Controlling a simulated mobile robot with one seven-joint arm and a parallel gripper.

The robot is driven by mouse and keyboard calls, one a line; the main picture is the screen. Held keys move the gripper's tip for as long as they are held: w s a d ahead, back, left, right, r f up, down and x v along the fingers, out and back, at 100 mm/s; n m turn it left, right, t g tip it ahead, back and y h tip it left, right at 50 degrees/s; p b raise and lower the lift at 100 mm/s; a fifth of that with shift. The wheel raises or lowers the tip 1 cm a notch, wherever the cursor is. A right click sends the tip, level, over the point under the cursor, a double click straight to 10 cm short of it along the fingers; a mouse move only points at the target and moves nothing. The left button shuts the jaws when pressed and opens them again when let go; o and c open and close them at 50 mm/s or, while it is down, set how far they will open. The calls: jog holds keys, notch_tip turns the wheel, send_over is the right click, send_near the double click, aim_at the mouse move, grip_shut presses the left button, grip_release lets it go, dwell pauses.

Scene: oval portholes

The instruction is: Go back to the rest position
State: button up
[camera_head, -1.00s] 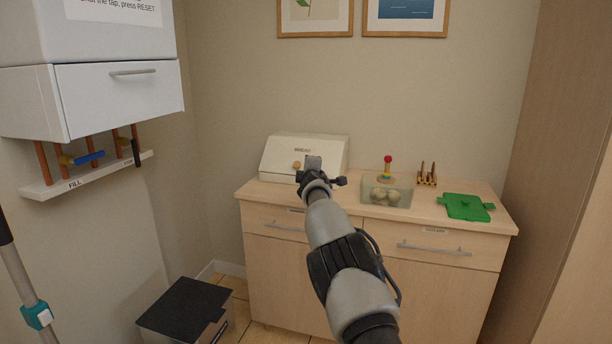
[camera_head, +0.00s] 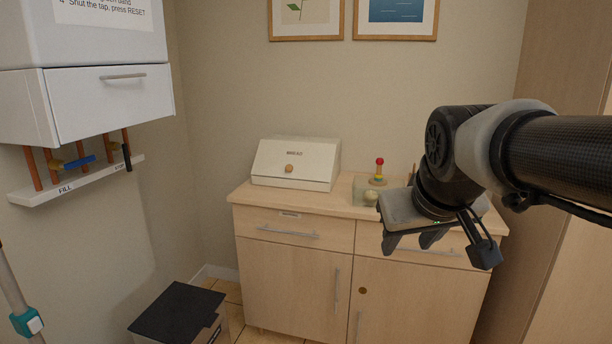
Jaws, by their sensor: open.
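My gripper (camera_head: 432,246) is at the right of the view, raised in front of the wooden cabinet (camera_head: 293,268) and pointing down. Its fingers are apart and I see nothing held between them. My arm comes in from the right edge, bent at the wrist.
A cream bread box (camera_head: 296,163) and a stacked toy with a red top (camera_head: 379,170) stand on the counter. A dark-lidded bin (camera_head: 177,312) is on the floor at lower left. A white boiler with pipes and a blue-handled tap (camera_head: 80,162) hangs at left.

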jog(key=s+a+f+m+g+p, duration=0.1)
jog(key=s+f, duration=0.2)
jog(key=s, duration=0.4)
jog(key=s+a+f+g+p, duration=0.1)
jog(key=s+a+f, duration=0.15)
jog(key=s, duration=0.55)
notch_tip(320, 180, up, 26)
jog(key=d+p, duration=0.1)
jog(key=p, duration=2.5)
jog(key=shift+w+y, duration=0.3)
jog(key=shift+w, duration=0.1)
jog(key=shift+f, duration=0.15)
